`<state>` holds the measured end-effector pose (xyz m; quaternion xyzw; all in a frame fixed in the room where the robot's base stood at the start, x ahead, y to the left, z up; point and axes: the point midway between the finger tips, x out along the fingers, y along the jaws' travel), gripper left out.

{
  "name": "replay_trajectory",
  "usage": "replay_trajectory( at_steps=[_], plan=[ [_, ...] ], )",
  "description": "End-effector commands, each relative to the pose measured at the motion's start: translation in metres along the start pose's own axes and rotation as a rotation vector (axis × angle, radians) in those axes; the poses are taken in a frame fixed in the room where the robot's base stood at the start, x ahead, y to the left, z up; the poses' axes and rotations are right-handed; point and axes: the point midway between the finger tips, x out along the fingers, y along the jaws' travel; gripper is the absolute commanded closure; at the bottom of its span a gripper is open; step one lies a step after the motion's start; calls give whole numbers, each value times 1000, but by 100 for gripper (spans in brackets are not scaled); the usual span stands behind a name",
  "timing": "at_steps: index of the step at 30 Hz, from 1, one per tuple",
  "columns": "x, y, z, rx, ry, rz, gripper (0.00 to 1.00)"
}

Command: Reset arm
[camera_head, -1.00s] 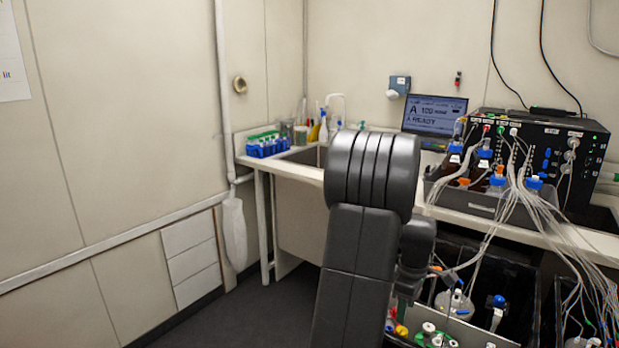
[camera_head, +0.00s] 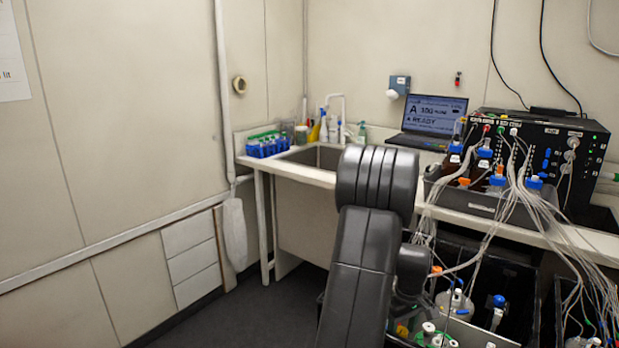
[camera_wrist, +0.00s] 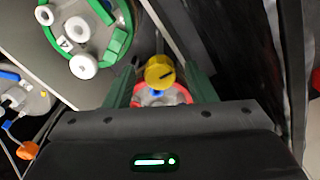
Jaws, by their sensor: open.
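My arm's dark links (camera_head: 365,265) rise in the lower middle of the head view and hide my gripper there. In the wrist view my gripper (camera_wrist: 162,82) has its two green fingers apart. A yellow cap (camera_wrist: 160,72) above a red-rimmed vessel top (camera_wrist: 165,97) shows between the fingers. The fingers appear to be beside it; I cannot tell whether they touch it. The body of that vessel is hidden by the gripper's palm.
A green-rimmed vessel lid with white ports (camera_wrist: 85,40) is at upper left in the wrist view. Vessels (camera_head: 455,303) with tubes fill a dark-walled bin. A black control box (camera_head: 545,150) and a laptop (camera_head: 432,115) stand on the bench. The floor at left is clear.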

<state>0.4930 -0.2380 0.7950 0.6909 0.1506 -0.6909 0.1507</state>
Motion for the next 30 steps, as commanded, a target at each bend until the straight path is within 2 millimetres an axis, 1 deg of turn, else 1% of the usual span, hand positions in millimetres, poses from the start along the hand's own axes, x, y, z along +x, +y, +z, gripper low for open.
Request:
replay_trajectory(
  at_steps=[30],
  plan=[
    [0,0,0,834,-1,0,50]
  ],
)
